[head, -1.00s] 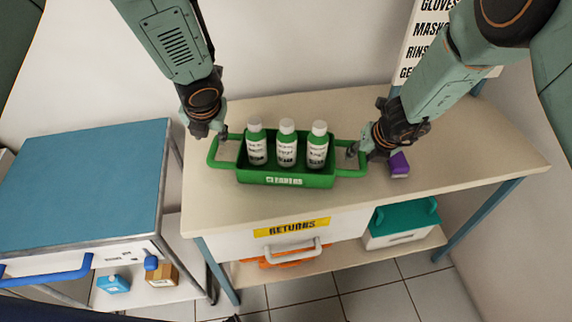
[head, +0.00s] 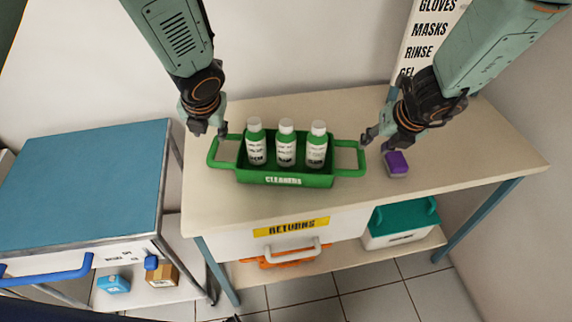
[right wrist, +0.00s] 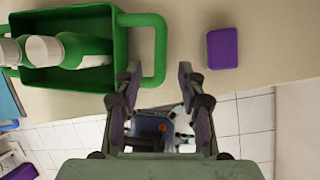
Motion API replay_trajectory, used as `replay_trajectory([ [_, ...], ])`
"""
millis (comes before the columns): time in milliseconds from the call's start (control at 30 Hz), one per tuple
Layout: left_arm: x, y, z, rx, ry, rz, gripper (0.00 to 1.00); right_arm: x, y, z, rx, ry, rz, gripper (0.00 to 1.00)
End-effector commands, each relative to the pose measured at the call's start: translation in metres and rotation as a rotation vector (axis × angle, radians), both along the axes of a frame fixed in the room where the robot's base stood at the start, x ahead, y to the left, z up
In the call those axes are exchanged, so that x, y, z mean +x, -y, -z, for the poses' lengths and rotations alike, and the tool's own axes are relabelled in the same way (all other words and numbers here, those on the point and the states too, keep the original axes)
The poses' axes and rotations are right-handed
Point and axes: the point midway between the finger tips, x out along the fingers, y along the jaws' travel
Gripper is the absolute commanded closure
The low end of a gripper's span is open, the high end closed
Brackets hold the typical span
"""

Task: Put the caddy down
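The green caddy (head: 285,181), labelled "CLEANERS", stands upright on the beige table top (head: 440,165). It holds three white-and-green bottles (head: 286,143) and has a loop handle at each end. My left gripper (head: 216,130) is just above and behind the left handle (head: 213,152), apparently clear of it; its finger gap is hard to make out. My right gripper (head: 375,138) is just off the right handle (head: 362,157). In the right wrist view its fingers (right wrist: 158,90) are spread and empty, with the caddy's handle (right wrist: 155,50) close beyond the left finger.
A purple block (head: 396,163) lies on the table right of the caddy, close to my right gripper. A "RETURNS" drawer (head: 290,240) is below the table top. A blue-topped cart (head: 80,185) stands at left. The table's front and right are clear.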

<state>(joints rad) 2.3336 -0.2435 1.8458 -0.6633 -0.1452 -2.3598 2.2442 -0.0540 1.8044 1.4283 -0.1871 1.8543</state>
Motion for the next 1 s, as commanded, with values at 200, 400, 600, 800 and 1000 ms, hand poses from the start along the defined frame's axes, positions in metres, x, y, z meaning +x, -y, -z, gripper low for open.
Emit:
replay_trajectory([
  [200,0.0,0.0,0.0,0.0,0.0,0.0,0.6,-0.01,0.004,-0.023,0.001,0.001,0.0,0.6],
  [400,0.0,0.0,0.0,0.0,0.0,0.0,0.6,-0.013,0.006,-0.028,0.001,-0.001,0.0,0.6],
  [600,0.0,0.0,0.0,0.0,0.0,0.0,0.6,-0.013,0.005,-0.028,0.0,0.0,0.001,0.6],
  [800,0.0,0.0,0.0,0.0,0.0,0.0,0.6,-0.013,0.005,-0.027,0.0,0.0,0.001,0.6],
  [1000,-0.001,0.0,0.0,0.0,0.0,0.0,0.6,-0.013,0.006,-0.027,0.0,0.0,0.0,0.6],
])
